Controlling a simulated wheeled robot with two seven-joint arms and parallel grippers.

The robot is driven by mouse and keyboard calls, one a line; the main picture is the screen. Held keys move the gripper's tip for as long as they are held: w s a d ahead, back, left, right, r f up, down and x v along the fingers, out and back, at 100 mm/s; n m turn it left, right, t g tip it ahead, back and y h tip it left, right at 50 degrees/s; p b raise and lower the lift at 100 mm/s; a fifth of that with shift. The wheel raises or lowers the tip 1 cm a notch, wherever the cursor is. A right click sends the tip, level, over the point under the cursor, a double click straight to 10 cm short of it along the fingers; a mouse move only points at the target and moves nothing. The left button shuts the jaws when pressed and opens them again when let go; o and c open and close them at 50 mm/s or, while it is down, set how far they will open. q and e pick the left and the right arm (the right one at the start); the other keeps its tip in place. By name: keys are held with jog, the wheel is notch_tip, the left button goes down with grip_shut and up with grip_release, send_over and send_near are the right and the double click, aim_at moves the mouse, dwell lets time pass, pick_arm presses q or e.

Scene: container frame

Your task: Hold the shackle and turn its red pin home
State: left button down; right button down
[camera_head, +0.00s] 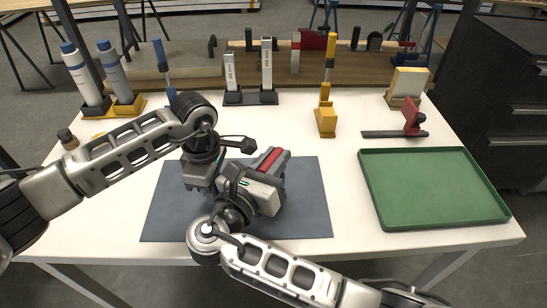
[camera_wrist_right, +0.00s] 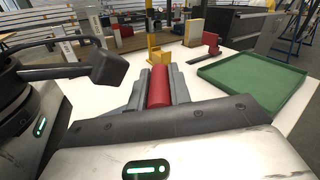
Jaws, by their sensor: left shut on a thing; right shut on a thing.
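My right gripper (camera_head: 274,160) is shut over the mat, with the red pin (camera_head: 268,161) between its grey fingers. In the right wrist view the red pin (camera_wrist_right: 159,86) is a thick red cylinder lying lengthwise between the fingers of my right gripper (camera_wrist_right: 158,80). My left gripper (camera_head: 203,178) is close beside it on the left, pointing down over the mat. Its fingertips and what they hold are hidden behind the gripper bodies. I cannot make out the shackle's body in either view, nor whether the pin sits in it.
The dark mat (camera_head: 305,215) lies on a white table (camera_head: 350,130). An empty green tray (camera_head: 430,190) is on the right. A red-and-grey stand (camera_head: 411,118), a yellow holder (camera_head: 326,120) and grey posts (camera_head: 266,70) stand behind. Blue-capped bottles (camera_head: 112,72) are at back left.

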jog(key=c, duration=1.3)
grip_release()
jog(key=shift+r, duration=0.2)
jog(key=shift+f, duration=0.1)
